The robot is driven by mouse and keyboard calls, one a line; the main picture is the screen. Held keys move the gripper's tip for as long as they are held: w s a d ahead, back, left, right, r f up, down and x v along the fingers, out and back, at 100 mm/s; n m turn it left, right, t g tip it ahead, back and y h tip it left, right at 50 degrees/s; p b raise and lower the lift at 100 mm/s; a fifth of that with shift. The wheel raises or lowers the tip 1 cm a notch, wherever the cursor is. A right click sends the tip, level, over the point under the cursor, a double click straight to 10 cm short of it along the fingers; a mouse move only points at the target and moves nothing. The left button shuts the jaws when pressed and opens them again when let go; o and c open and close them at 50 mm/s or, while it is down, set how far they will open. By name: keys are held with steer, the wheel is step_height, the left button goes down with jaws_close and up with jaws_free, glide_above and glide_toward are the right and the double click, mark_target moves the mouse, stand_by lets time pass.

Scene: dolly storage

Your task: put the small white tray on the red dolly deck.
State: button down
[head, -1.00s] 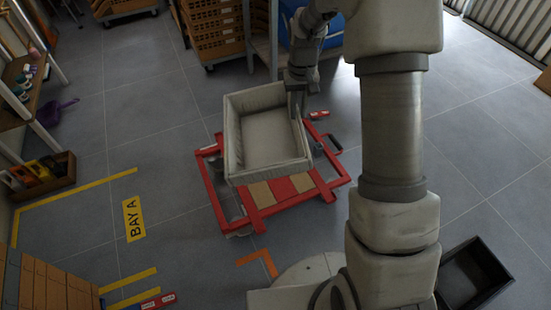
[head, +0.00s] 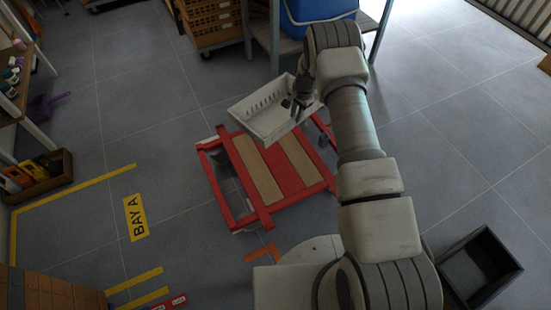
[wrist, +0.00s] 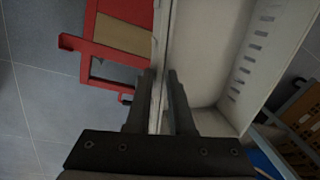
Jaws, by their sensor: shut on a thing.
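The small white tray (head: 250,115) has slotted sides and looks empty. It shows large in the wrist view (wrist: 205,65). My gripper (head: 297,106) is shut on one of its walls; in the wrist view the two fingers (wrist: 161,82) stand either side of that wall. The red dolly (head: 262,219) has a deck with tan strips (head: 258,170) and is bare in the head view. The tray is held in the air near the dolly's far edge. Its exact height cannot be told. Part of the dolly shows beside the tray in the wrist view (wrist: 88,45).
A rack with a blue bin (head: 313,12) stands just behind the tray, beside stacked orange crates (head: 212,22). A black bin (head: 480,268) sits at the lower right. A tool box (head: 45,180) is at the left. The floor around BAY A (head: 136,217) is clear.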

step_height(320, 180, down, 8)
steer(key=w+m, duration=0.1)
steer(key=m, duration=0.2)
steer(key=s+a+f+b, duration=0.3)
steer(key=s+a+f, duration=0.3)
steer(key=s+f, duration=0.4)
steer(key=shift+f+t+b, duration=0.3)
steer(key=shift+f+b, duration=0.05)
steer(key=shift+f, duration=0.55)
steer(key=shift+s, duration=0.1)
steer(key=c, duration=1.2)
jaws_free()
steer(key=shift+f, duration=0.15)
steer(key=shift+c, duration=0.2)
steer(key=o, duration=0.5)
steer(key=shift+c, duration=0.2)
